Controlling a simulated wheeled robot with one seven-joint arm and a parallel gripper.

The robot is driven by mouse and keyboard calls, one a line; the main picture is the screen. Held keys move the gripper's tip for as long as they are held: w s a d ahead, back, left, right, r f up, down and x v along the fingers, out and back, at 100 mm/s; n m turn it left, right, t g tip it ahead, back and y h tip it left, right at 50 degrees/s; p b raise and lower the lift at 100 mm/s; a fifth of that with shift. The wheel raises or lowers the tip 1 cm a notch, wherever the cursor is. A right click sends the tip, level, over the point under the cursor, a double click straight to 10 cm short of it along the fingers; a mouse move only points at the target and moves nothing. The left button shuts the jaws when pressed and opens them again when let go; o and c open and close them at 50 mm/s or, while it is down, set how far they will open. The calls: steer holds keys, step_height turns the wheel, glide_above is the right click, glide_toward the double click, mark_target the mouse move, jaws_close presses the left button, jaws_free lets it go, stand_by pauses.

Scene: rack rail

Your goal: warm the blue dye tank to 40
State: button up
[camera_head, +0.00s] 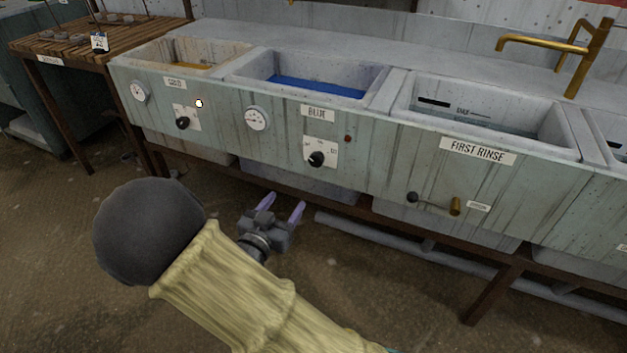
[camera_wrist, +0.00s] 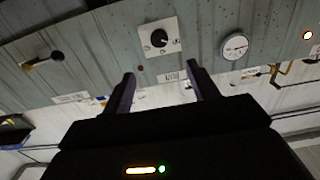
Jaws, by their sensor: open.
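The blue tank (camera_head: 320,62) is a grey basin holding blue liquid, in the middle of the head view. Its front panel carries a BLUE label (camera_head: 317,112), a round white dial gauge (camera_head: 256,118), a black knob (camera_head: 316,158) on a white plate, and a small dark red lamp (camera_head: 348,138) that looks unlit. The gauge reading and knob setting are too small to read. My gripper (camera_head: 284,206) is open and empty, below and in front of the panel, apart from the knob. In the wrist view the knob (camera_wrist: 159,38) shows beyond the open fingers (camera_wrist: 161,72), with the gauge (camera_wrist: 235,46) to its right.
The left tank (camera_head: 190,50) with yellowish liquid has its own gauge (camera_head: 139,91), knob (camera_head: 182,123) and a lit lamp (camera_head: 199,103). Right of the blue tank is the FIRST RINSE basin (camera_head: 480,85), with a projecting crank handle (camera_head: 435,203) and brass tap (camera_head: 545,45). A wooden table (camera_head: 115,38) stands left.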

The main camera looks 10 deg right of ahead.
mark_target(315, 162)
steer(key=shift+s+f, duration=0.1)
stand_by(0.3)
steer(key=b+x, duration=0.6)
steer(key=x, duration=1)
steer(key=shift+w+d, duration=0.35)
steer(key=shift+w, duration=0.25)
steer(key=c, duration=1)
